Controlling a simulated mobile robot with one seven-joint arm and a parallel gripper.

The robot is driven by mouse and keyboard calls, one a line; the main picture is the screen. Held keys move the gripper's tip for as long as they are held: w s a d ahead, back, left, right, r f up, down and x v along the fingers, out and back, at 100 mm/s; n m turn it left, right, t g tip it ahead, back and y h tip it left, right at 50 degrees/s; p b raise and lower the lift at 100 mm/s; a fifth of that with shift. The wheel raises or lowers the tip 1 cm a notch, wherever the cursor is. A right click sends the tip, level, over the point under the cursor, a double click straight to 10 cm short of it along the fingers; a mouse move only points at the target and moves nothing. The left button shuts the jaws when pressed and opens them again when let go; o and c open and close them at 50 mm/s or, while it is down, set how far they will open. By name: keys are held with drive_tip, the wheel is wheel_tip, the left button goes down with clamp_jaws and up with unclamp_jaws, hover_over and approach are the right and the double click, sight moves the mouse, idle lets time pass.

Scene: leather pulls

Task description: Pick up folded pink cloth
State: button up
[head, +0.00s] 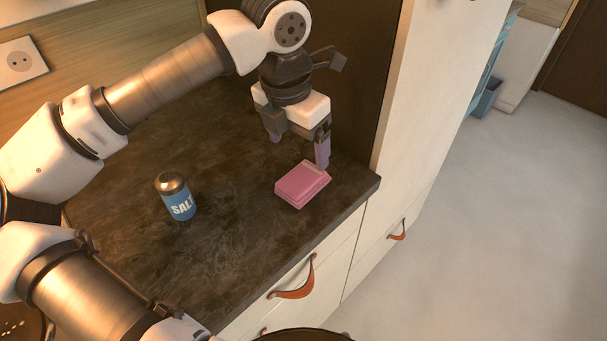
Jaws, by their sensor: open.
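The folded pink cloth (301,186) lies flat on the dark countertop near its right front corner. My gripper (299,153) is above and just behind the cloth, pointing down, with its fingers apart and nothing between them. One finger shows at the left, behind the cloth. The other finger is at the right, with its tip close to the cloth's back right edge. I cannot tell whether that tip touches the cloth.
A blue salt shaker (176,196) with a dark metal cap stands on the dark countertop (235,250), left of the cloth. A tall white cabinet side (425,90) rises close to the right of my gripper. Drawers with leather pulls (294,284) are below the front edge.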

sight(303, 176)
drive_tip(key=f, duration=0.3)
drive_tip(key=f+p, duration=0.1)
drive_tip(key=f, duration=0.2)
drive_tip(key=d+f+p, duration=0.1)
drive_tip(key=f, duration=0.2)
drive_tip(key=shift+w, duration=0.4)
drive_tip(key=shift+c, duration=0.5)
drive_tip(key=c, duration=1)
